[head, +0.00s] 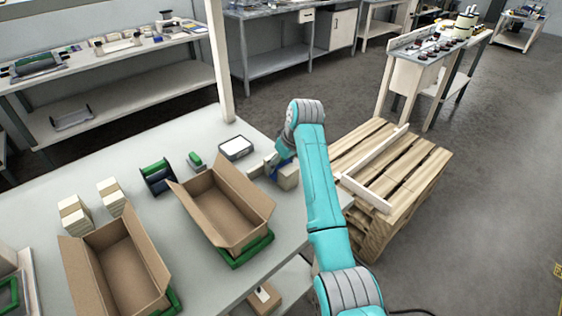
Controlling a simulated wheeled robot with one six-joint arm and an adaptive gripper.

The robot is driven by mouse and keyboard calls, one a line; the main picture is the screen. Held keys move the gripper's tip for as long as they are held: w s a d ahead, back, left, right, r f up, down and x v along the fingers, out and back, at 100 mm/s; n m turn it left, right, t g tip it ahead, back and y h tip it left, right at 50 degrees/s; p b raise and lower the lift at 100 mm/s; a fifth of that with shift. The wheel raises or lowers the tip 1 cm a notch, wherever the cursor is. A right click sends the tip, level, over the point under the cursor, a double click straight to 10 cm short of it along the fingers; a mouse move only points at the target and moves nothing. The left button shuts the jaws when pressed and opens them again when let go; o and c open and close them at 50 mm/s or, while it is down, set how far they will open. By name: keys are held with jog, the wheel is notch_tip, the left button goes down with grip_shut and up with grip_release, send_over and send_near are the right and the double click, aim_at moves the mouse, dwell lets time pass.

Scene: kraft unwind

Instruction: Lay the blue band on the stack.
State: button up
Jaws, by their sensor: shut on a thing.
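My teal arm reaches over the table, and my gripper (275,166) is low at the table's right end, partly hidden by my wrist. A small blue piece, which looks like the blue band (271,163), shows at the fingertips, and the gripper is shut on it. A tan and cream block, which looks like the stack (288,178), sits right beside and under the gripper. I cannot tell whether the band touches it. Two similar pale stacks with brown wraps, a left one (73,215) and a right one (110,197), stand at the table's left.
Two open cardboard boxes, one near (115,270) and one further back (228,207), stand on green bases. A dark reel with green (157,178), a small green item (195,161) and a white-topped tray (236,148) lie behind them. A wooden pallet (400,175) stands right of the table.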

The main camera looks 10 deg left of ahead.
jog(key=o, duration=0.8)
jog(key=v, duration=1.2)
